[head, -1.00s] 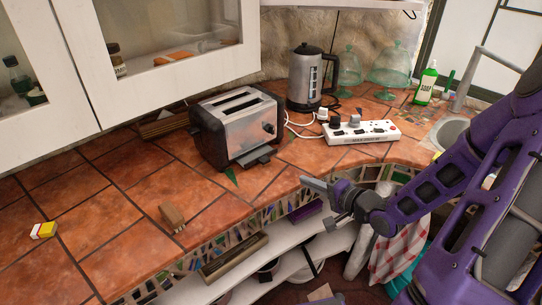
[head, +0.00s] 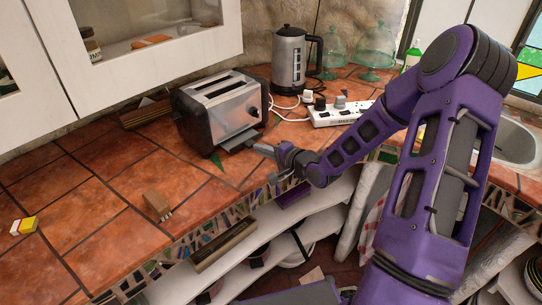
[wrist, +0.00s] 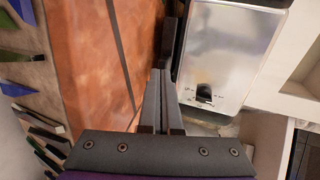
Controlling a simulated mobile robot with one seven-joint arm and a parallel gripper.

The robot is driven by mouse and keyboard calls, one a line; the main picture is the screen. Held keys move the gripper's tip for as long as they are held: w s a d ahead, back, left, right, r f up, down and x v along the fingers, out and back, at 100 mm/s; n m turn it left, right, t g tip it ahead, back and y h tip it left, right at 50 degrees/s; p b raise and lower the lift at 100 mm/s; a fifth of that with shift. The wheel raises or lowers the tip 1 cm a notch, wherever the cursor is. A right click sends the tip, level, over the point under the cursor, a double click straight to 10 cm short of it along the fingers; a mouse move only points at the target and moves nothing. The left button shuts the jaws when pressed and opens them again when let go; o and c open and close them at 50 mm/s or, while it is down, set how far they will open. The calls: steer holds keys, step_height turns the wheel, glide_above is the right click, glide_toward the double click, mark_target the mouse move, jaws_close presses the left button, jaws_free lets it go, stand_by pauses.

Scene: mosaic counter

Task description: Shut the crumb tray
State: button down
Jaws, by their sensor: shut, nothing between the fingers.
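My gripper (head: 262,148) is shut and empty, just beside the tray's outer end at counter level. In the wrist view the closed fingers (wrist: 160,75) point at the dark tray (wrist: 168,48), with their tips at or very near its end. I cannot tell whether they touch. The toaster's silver end panel (wrist: 232,50) is to the right there.
A kettle (head: 290,62) and a white power strip (head: 340,113) with plugs stand behind the toaster. The mosaic counter edge and open white shelves (head: 270,235) are below. The counter left of the toaster is mostly clear.

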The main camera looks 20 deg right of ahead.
mark_target(248, 141)
steer(key=shift+w+a, duration=0.1)
steer(key=shift+w, duration=0.1)
steer(key=shift+w+a, duration=0.35)
steer(key=shift+w, duration=0.25)
steer(key=shift+w+a, duration=0.3)
steer(key=shift+w, duration=0.35)
steer(key=shift+w+a, duration=0.35)
steer(key=shift+w, duration=0.25)
